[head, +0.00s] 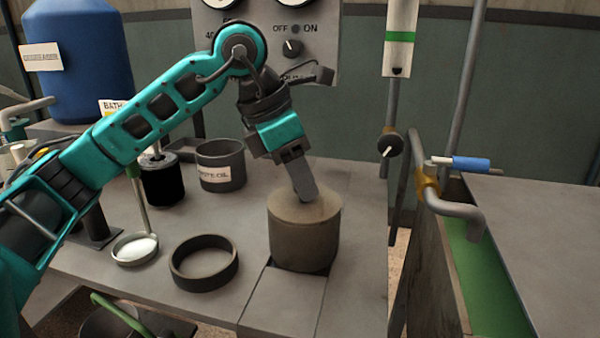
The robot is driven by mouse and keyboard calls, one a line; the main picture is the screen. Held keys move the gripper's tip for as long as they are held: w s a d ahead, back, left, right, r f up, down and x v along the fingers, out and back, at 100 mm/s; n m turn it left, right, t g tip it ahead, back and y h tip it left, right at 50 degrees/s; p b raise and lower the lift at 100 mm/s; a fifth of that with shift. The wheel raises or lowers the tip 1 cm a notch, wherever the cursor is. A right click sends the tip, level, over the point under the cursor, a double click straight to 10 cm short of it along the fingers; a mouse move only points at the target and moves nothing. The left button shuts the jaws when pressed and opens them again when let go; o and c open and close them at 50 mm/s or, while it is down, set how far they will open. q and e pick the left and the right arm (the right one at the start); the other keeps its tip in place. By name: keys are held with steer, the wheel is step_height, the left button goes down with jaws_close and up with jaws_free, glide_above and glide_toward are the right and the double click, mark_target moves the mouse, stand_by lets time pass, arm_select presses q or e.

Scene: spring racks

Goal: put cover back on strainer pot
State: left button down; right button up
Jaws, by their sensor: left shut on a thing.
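The strainer pot (303,246) is a brown-grey cylinder standing on the grey bench. A flat round cover (322,204) of the same colour lies across its top; I cannot tell whether it is fully seated. My left gripper (304,194) points down over the middle of the cover, with its finger tips at the top surface. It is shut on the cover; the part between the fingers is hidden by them. My right gripper is not in view.
A labelled grey tin (221,165) and a black jar (162,180) stand behind. A control panel (308,62) rises at the back. A gap separates the bench from the right table.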

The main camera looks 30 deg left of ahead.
arm_select(q)
steer(key=shift+f, duration=0.25)
steer(key=c, duration=0.7)
jaws_free()
steer(key=shift+o, duration=0.2)
steer(key=p+v, duration=0.2)
steer(key=v, duration=1.1)
steer(key=shift+p, duration=0.35)
